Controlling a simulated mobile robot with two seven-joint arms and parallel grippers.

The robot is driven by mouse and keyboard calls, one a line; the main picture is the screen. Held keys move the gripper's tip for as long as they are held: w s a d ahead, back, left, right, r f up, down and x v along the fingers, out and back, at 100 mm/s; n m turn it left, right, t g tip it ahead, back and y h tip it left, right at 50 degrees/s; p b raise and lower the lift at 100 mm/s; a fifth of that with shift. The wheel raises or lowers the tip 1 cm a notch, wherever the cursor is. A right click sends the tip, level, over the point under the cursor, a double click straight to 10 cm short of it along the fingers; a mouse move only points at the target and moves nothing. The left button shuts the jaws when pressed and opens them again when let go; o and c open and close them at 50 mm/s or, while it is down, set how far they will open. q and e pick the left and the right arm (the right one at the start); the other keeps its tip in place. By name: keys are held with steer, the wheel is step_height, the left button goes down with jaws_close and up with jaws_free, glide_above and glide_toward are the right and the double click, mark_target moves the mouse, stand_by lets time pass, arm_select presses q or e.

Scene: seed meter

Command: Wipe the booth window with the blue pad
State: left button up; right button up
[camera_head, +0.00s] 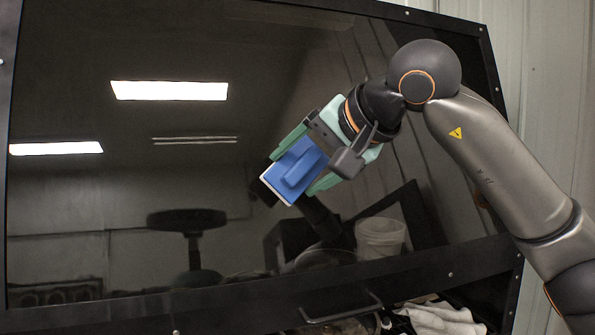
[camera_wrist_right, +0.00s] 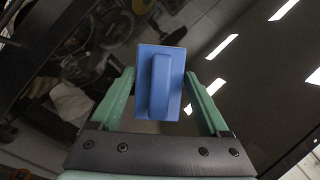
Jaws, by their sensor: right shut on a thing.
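The booth window (camera_head: 90,210) is a large dark glass pane in a black frame, tilted and filling most of the head view. My right gripper (camera_head: 304,166) is in front of the middle of the glass, shut on the blue pad (camera_head: 290,174). The pad is a flat blue block with a raised grip and a pale lower edge; it also shows between the green fingers in the right wrist view (camera_wrist_right: 173,90). It is close to the glass; I cannot tell whether it touches. My left gripper is not in view.
A black handle (camera_head: 340,312) sticks out below the window. A white cloth (camera_head: 440,318) lies in the opening at the lower right. A white bucket (camera_head: 380,238) shows in the glass. The left part of the window front is clear.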

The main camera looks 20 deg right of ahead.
steer(key=shift+s, duration=0.1)
steer(key=shift+s+r, duration=0.25)
steer(key=shift+s, duration=0.45)
steer(key=shift+s+r, duration=0.2)
steer(key=shift+s, duration=0.5)
